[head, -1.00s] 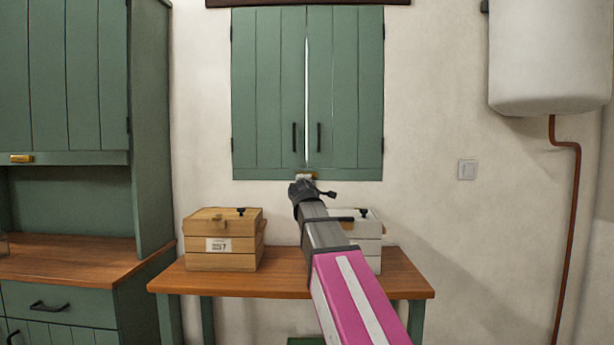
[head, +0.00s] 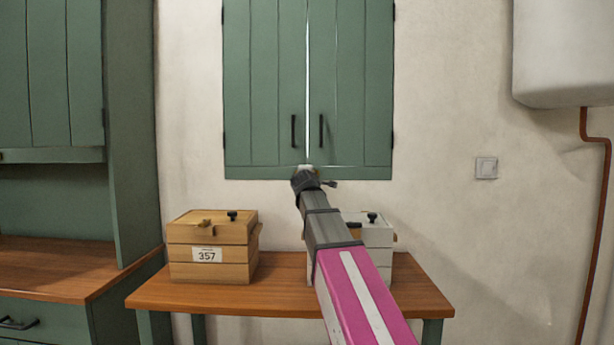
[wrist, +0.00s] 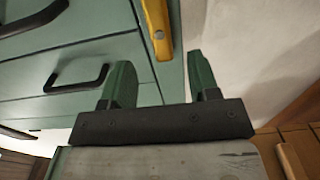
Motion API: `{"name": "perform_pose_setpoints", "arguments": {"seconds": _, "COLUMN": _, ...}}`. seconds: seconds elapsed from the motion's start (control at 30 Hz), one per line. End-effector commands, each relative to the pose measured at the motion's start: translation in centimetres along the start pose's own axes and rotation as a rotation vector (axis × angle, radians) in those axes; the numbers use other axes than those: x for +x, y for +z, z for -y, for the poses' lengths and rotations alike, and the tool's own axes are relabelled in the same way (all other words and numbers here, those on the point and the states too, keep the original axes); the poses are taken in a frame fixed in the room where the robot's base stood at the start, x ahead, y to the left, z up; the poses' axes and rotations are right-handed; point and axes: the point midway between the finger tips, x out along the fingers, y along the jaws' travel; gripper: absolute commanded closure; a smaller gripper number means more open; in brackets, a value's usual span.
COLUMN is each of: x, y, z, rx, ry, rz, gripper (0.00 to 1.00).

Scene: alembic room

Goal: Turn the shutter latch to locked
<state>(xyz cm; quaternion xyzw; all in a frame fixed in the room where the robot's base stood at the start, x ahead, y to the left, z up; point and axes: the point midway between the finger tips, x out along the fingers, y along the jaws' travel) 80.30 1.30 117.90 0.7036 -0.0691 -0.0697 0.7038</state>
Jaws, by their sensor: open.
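The green shutter (head: 265,90) hangs on the wall with two doors, each with a black handle, and a thin bright gap between them. It also shows in the wrist view (wrist: 60,50). The brass-yellow latch (wrist: 157,28) is a bar with a round screw head, close to the shutter's lower edge. In the head view my arm's end largely hides the latch area. My gripper (wrist: 158,62) is open, its two green fingers apart and pointing toward the latch, which lies just beyond the fingertips. No contact shows.
Below the shutter is a wooden table (head: 270,297) with a wooden box (head: 213,255) labelled 357 and a pale box (head: 378,233) partly behind my arm. A green cabinet (head: 135,140) stands left. A white tank (head: 565,50) and a light switch (head: 486,168) are on the right wall.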

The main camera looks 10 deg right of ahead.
Motion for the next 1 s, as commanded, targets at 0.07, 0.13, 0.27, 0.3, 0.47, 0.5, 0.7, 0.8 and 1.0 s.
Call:
{"name": "perform_pose_setpoints", "arguments": {"seconds": 0.07, "x": 1.9, "y": -0.1, "z": -0.1, "rx": 0.000, "ry": 0.000, "rz": 0.001, "gripper": 0.45}}
{"name": "perform_pose_setpoints", "arguments": {"seconds": 0.13, "x": 3.2, "y": -0.1, "z": -0.2, "rx": 0.000, "ry": 0.001, "rz": 0.000, "gripper": 0.45}}
{"name": "perform_pose_setpoints", "arguments": {"seconds": 0.27, "x": 5.3, "y": -0.1, "z": -0.1, "rx": 0.001, "ry": 0.000, "rz": 0.000, "gripper": 0.45}}
{"name": "perform_pose_setpoints", "arguments": {"seconds": 0.3, "x": 5.8, "y": -0.1, "z": -0.1, "rx": 0.001, "ry": 0.000, "rz": 0.000, "gripper": 0.45}}
{"name": "perform_pose_setpoints", "arguments": {"seconds": 0.47, "x": 6.9, "y": 0.0, "z": -0.1, "rx": 0.001, "ry": 0.000, "rz": -0.001, "gripper": 0.45}}
{"name": "perform_pose_setpoints", "arguments": {"seconds": 0.5, "x": 6.9, "y": 0.0, "z": 0.0, "rx": 0.001, "ry": 0.001, "rz": -0.001, "gripper": 0.45}}
{"name": "perform_pose_setpoints", "arguments": {"seconds": 0.7, "x": 6.9, "y": 0.0, "z": 0.0, "rx": 0.001, "ry": 0.001, "rz": -0.001, "gripper": 0.45}}
{"name": "perform_pose_setpoints", "arguments": {"seconds": 0.8, "x": 6.9, "y": 0.0, "z": 0.0, "rx": 0.001, "ry": 0.001, "rz": -0.001, "gripper": 0.71}}
{"name": "perform_pose_setpoints", "arguments": {"seconds": 1.0, "x": 6.9, "y": 0.0, "z": 0.0, "rx": 0.001, "ry": 0.000, "rz": 0.000, "gripper": 0.94}}
